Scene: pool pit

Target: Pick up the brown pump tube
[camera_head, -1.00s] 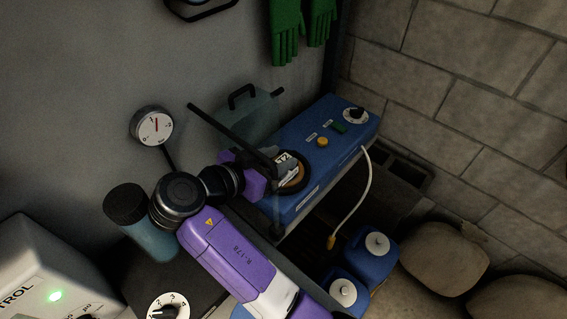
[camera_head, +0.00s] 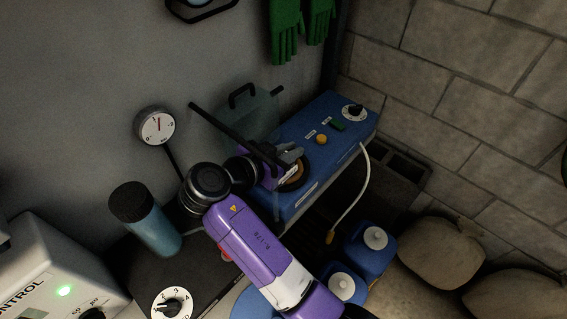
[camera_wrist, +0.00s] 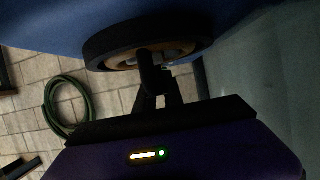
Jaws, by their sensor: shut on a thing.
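The brown pump tube (camera_head: 293,178) shows as a tan-brown curve inside a black ring on the near face of the blue pump box (camera_head: 320,150). It also shows in the wrist view (camera_wrist: 183,48), inside the thick dark ring. My gripper (camera_head: 290,157) is at the upper side of this ring in the head view. In the wrist view my gripper (camera_wrist: 153,78) reaches to the ring's lower middle, with its fingers shut close together on the tube. The pinched part is dark and mostly hidden by the fingertips.
A white cable (camera_head: 362,195) hangs from the box. Blue jugs (camera_head: 370,250) and sacks (camera_head: 445,255) stand below. A translucent can (camera_head: 260,112) and a gauge (camera_head: 157,127) are behind my arm. A blue flask (camera_head: 150,225) stands left. A green hose coil (camera_wrist: 50,115) lies on tiles.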

